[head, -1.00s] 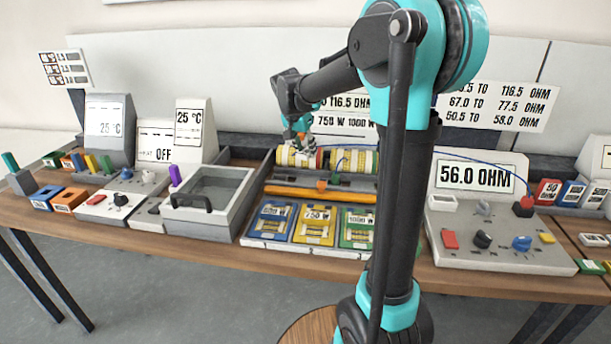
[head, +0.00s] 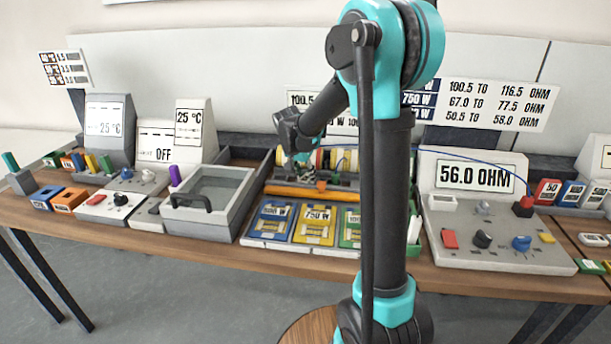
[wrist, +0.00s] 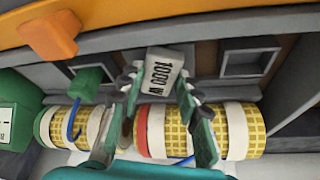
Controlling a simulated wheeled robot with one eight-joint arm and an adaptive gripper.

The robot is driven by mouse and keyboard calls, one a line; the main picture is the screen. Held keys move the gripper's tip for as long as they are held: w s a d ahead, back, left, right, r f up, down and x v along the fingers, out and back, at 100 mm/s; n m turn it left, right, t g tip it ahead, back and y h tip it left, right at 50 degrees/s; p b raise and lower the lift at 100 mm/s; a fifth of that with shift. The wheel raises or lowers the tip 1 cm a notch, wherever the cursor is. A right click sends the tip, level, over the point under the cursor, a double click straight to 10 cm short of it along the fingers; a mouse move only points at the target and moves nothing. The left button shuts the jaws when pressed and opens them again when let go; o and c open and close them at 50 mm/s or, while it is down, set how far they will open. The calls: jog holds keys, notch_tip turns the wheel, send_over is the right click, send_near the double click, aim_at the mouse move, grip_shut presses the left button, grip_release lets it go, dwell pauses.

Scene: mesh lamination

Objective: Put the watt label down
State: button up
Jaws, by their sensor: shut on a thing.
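The watt label (wrist: 163,72) is a small pale block that reads 1000 W. In the wrist view it sits between the fingertips of my gripper (wrist: 158,86), which is shut on it. The label is above a grey panel between two square sockets; whether it touches the panel I cannot tell. The left socket holds a green block (wrist: 92,82). The right socket (wrist: 248,63) looks empty. In the head view my gripper (head: 303,157) is small and low over the station, and the label cannot be made out.
Yellow mesh rolls (wrist: 240,130) with red and green bands lie beneath my fingers. An orange bar (wrist: 170,10) with an orange knob (wrist: 48,35) runs along the panel. In the head view, blue, yellow (head: 315,224) and green trays stand at the front, and a grey basin (head: 208,200) stands left.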

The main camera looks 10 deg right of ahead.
jog(key=o, duration=1.1)
jog(key=shift+f, duration=0.1)
jog(key=v, duration=1.2)
jog(key=shift+d, duration=0.1)
